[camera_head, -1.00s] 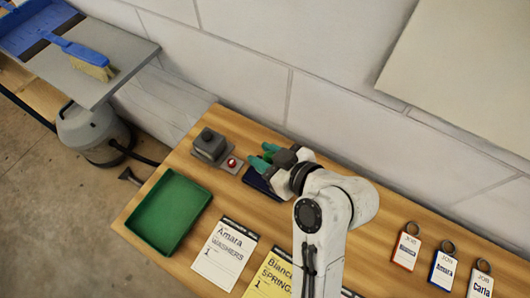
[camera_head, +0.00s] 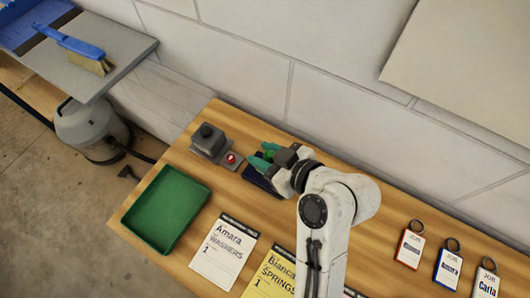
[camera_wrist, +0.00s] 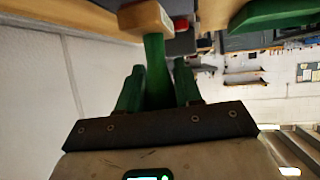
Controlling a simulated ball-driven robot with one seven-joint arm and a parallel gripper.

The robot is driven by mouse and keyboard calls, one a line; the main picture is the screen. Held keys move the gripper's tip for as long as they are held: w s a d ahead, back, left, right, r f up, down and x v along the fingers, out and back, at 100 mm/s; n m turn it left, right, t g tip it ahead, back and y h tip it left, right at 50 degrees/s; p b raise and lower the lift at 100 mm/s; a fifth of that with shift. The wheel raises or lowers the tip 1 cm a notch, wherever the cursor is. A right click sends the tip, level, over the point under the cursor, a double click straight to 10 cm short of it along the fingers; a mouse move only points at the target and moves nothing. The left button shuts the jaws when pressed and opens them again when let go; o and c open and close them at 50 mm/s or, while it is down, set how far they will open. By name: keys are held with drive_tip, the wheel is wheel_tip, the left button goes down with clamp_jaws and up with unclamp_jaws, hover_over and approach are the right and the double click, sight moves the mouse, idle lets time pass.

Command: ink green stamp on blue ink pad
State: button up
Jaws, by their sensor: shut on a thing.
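The green stamp has a green handle (camera_wrist: 156,70) and a pale wooden block at its end (camera_wrist: 143,20) in the wrist view. The handle stands between the green fingers of my gripper (camera_wrist: 158,92), which is shut on it. In the head view, my gripper (camera_head: 266,156) is over the bench by the wall, and a bit of the green stamp (camera_head: 271,154) shows between its fingers. The dark blue ink pad (camera_head: 256,180) lies just below the gripper in the picture, partly hidden by it. I cannot tell whether the stamp touches the pad.
A grey block device (camera_head: 207,140) with a red round part (camera_head: 231,158) stands left of the pad. A green tray (camera_head: 168,208), a white card (camera_head: 222,254) and a yellow card (camera_head: 272,276) lie nearer. Several job tags (camera_head: 449,266) lie at right. The wall is close behind.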

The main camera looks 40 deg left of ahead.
drive_tip(key=shift+f+b, duration=0.45)
drive_tip(key=shift+f, duration=0.25)
idle(1.0)
drive_tip(key=shift+r, duration=0.15)
drive_tip(key=shift+r+p, duration=0.5)
drive_tip(key=shift+r, duration=0.1)
wheel_tip(320, 180, up, 5)
drive_tip(key=p, duration=0.4)
